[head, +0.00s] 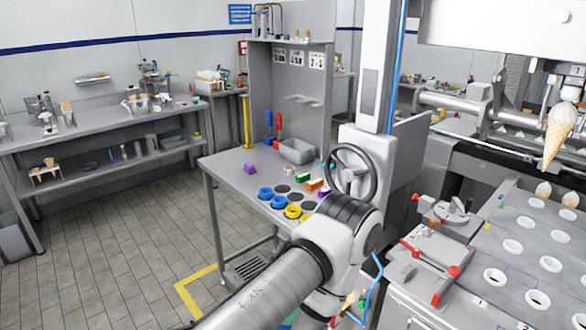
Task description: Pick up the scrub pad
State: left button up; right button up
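I cannot single out the scrub pad for certain. Small blocks lie on the grey workbench (226,171): a green block (302,179), an orange block (314,184) and a purple block (249,169). One of them may be the pad, but they are too small to tell. My arm comes in from the bottom left and bends in front of the bench's right end, hiding part of it. No gripper fingers show clearly, so neither gripper can be placed, and nothing is seen held.
Blue rings (265,194) and a yellow ring (293,211) sit at the bench front. A grey bin (297,150) stands behind. A handwheel (350,172) and a machine with white-ringed holes (495,276) crowd the right. Tiled floor (110,235) at left is clear.

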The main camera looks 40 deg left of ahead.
aim_at(249, 167)
jog(key=u, duration=1.7)
jog(key=z, duration=1.9)
jog(key=u, duration=1.9)
